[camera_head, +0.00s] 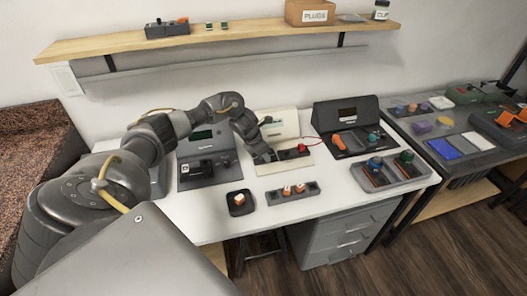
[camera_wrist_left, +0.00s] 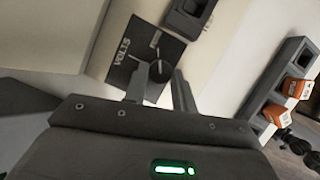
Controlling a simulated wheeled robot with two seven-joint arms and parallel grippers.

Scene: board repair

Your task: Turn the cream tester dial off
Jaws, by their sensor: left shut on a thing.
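The cream tester (camera_head: 279,122) stands at the back middle of the white table. Its front is partly hidden by my left arm. In the left wrist view its black dial plate, marked VOLTS (camera_wrist_left: 127,58), shows with the dark dial (camera_wrist_left: 157,45) at the fingertips. My left gripper (camera_head: 268,157) is at the tester's front left, pointing down. In the wrist view the left gripper (camera_wrist_left: 162,75) has its fingers on either side of the dial and is shut on it. The dial's exact pointer setting is hard to read. My right gripper is not in view.
A grey tester (camera_head: 210,150) stands to the left, and a dark tester (camera_head: 340,116) to the right. A red plug with a wire (camera_head: 302,147) is at the cream tester's right. A slotted tray (camera_head: 308,190) and small black dish (camera_head: 240,203) lie in front.

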